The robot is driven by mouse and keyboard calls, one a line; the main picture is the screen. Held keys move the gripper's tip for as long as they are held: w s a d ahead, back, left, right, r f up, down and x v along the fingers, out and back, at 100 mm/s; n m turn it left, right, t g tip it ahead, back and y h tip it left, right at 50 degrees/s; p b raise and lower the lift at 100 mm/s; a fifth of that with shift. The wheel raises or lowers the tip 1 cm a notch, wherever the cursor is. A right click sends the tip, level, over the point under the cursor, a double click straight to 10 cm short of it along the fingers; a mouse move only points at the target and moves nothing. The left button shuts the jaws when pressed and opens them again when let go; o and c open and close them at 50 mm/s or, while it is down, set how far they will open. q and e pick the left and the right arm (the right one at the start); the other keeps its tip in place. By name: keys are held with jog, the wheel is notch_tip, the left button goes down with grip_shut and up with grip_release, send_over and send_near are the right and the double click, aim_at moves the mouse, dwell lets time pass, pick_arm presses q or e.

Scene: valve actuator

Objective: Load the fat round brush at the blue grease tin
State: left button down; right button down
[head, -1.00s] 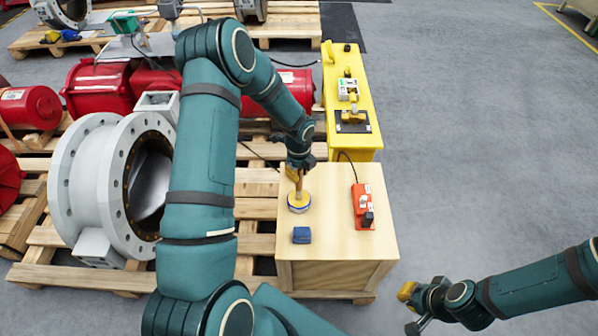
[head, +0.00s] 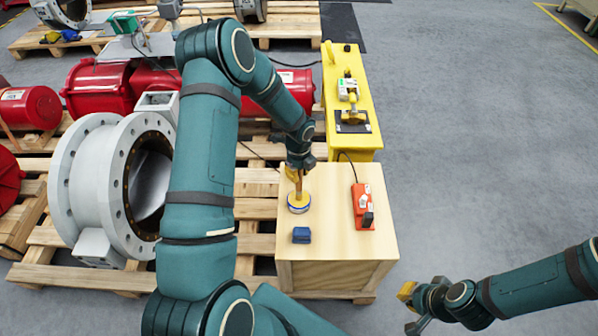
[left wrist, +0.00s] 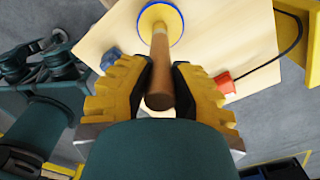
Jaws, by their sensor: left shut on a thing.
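The blue grease tin (head: 299,208) stands on a light wooden crate; its round top is yellow with a blue rim. The fat round brush (head: 300,188) has a brown wooden handle and stands upright over the tin. Its lower end reaches the tin's top; I cannot tell how deep. My left gripper (head: 297,170) is shut on the brush handle above the tin. In the left wrist view the yellow fingers (left wrist: 158,88) close on both sides of the brown handle (left wrist: 160,70), with the tin (left wrist: 178,20) beyond.
A large grey flanged valve (head: 92,185) sits on pallets at left.

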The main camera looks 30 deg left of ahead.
pick_arm(q)
jog(key=shift+r+p, duration=2.5)
jog(key=shift+r, duration=1)
